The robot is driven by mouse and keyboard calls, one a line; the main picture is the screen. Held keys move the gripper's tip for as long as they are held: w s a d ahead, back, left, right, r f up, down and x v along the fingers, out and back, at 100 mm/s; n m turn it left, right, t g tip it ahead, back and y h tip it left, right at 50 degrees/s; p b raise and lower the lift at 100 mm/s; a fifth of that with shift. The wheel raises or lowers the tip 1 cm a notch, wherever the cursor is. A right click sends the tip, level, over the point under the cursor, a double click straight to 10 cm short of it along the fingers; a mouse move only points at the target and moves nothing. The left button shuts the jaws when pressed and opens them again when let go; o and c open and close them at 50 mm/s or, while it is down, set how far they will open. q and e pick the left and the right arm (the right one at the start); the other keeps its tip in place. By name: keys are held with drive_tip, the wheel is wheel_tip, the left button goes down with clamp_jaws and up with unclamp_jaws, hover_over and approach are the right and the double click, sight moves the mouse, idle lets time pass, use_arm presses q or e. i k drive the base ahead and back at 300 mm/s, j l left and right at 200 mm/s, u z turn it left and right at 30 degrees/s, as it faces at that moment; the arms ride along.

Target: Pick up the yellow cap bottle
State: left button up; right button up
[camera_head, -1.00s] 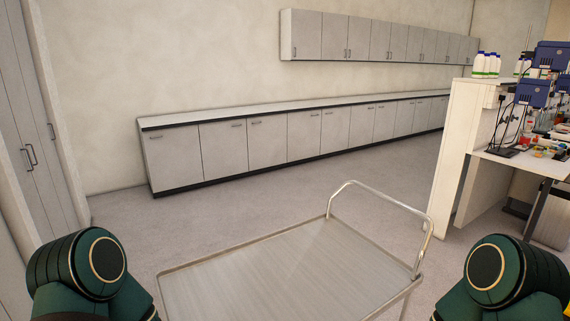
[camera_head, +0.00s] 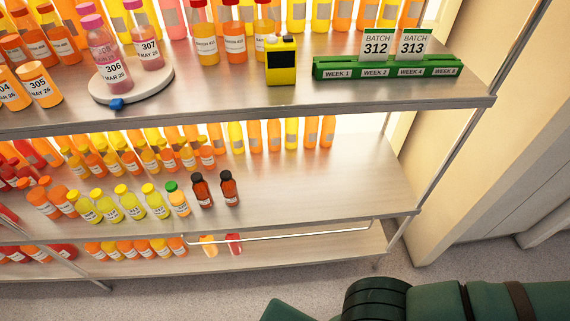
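Several bottles with yellow caps stand in a front row on the middle shelf, among them one yellow-capped bottle (camera_head: 156,203) at the row's right end. Another yellow-capped bottle (camera_head: 131,205) stands just left of it. A green-capped bottle (camera_head: 179,201) stands directly right of the yellow-capped ones. Which yellow-capped bottle the task means, I cannot tell. Part of my own dark green arm shows at the lower right, but neither gripper is in view.
Two dark brown bottles (camera_head: 202,190) with black caps stand right of the green-capped one. The middle shelf (camera_head: 320,195) is bare farther right. The upper shelf (camera_head: 220,107) above it holds juice bottles, a round white stand (camera_head: 155,88), a yellow device (camera_head: 281,62) and a green batch rack (camera_head: 385,68).

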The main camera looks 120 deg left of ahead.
sight(128, 200)
drive_tip(key=l+u, duration=0.2)
drive_tip(key=u, duration=0.2)
drive_tip(key=i+l+u, duration=0.1)
drive_tip(key=u, duration=0.3)
drive_tip(key=l+u, duration=0.1)
drive_tip(key=u, duration=3.2)
drive_tip(key=i+u, duration=0.15)
drive_tip(key=u, duration=0.3)
drive_tip(key=i+l+u, duration=0.1)
drive_tip(key=u, duration=0.35)
drive_tip(key=i+l+u, duration=0.15)
drive_tip(key=u, duration=0.35)
drive_tip(key=k+j, duration=0.25)
drive_tip(key=j, duration=0.15)
drive_tip(key=j+z, duration=0.2)
drive_tip(key=z, duration=1)
drive_tip(key=j+z, duration=0.9)
drive_tip(key=i+l, duration=0.05)
